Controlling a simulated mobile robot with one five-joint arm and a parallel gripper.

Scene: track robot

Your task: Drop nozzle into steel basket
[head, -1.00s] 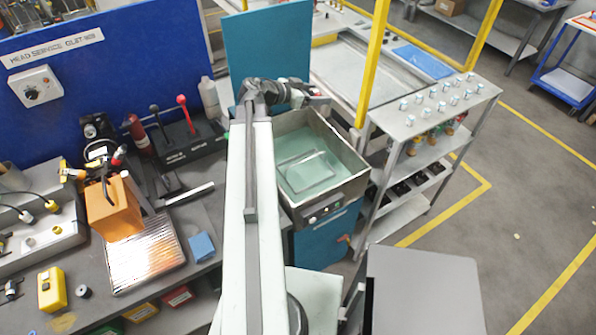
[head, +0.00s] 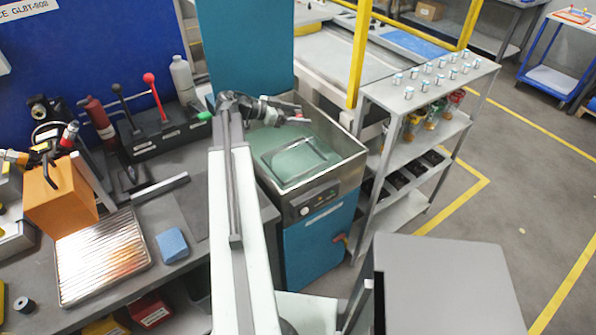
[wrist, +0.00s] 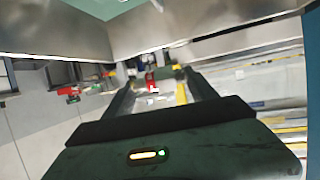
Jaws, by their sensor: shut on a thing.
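My gripper (head: 297,116) is over the back part of the open tank (head: 345,160), above the liquid. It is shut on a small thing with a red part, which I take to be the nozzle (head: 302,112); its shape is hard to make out. In the wrist view the two fingers reach forward, with a small red and white piece (wrist: 152,82) between their tips. The steel basket (head: 268,162) appears as a thin rectangular frame in the greenish liquid, in front of and below the gripper. The basket is not clear in the wrist view.
A teal panel (head: 245,45) stands upright behind the tank. A steel shelf cart (head: 425,90) with small jars is at the right. The bench at the left carries an orange block (head: 60,200), a ribbed metal tray (head: 100,280) and levers.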

